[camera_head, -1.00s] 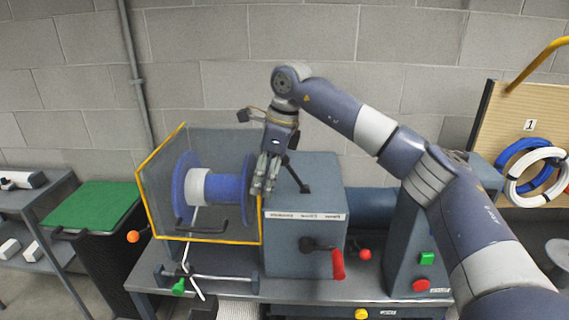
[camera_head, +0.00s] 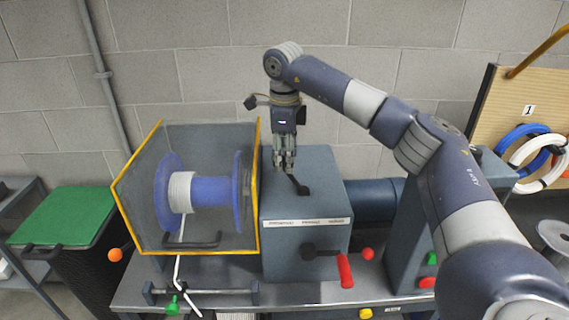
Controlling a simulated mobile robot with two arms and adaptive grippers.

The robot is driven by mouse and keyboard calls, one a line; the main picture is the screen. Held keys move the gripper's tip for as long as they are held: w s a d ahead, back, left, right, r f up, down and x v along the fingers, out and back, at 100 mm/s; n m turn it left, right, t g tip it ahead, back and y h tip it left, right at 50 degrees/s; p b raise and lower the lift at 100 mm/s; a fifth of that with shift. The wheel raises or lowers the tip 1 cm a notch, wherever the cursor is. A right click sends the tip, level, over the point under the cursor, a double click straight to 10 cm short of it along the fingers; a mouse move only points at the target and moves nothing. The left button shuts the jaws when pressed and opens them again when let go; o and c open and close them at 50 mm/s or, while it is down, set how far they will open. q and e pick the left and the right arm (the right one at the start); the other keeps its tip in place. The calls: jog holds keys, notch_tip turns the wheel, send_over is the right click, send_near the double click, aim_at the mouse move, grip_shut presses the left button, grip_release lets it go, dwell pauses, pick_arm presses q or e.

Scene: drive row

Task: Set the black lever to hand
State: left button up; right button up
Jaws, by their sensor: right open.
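The black lever (camera_head: 301,187) stands on top of the blue-grey box of the machine, leaning up and to the left from its dark base. My right gripper (camera_head: 285,168) hangs down over the box top with its fingers at the lever's upper end. Its fingers are open and cover the lever's tip, so I cannot tell whether they touch it. A label strip (camera_head: 308,222) runs along the box's upper front edge, its words too small to read. My left gripper is not in view.
A yellow-framed guard (camera_head: 187,252) encloses a blue spool (camera_head: 212,191) left of the box. A red-handled crank (camera_head: 346,270) sticks out of the box front. A green-lidded bin (camera_head: 62,215) stands at left, and a board with cable coils (camera_head: 522,140) at right.

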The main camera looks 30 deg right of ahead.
aim_at(284, 168)
jog(key=f, duration=0.1)
jog(key=w+f, duration=0.1)
jog(key=f, duration=0.1)
jog(key=shift+d+p, duration=0.1)
jog(key=shift+p, duration=0.25)
jog(key=shift+s+f, duration=0.1)
jog(key=shift+f, duration=0.75)
jog(key=c, duration=0.6)
grip_shut()
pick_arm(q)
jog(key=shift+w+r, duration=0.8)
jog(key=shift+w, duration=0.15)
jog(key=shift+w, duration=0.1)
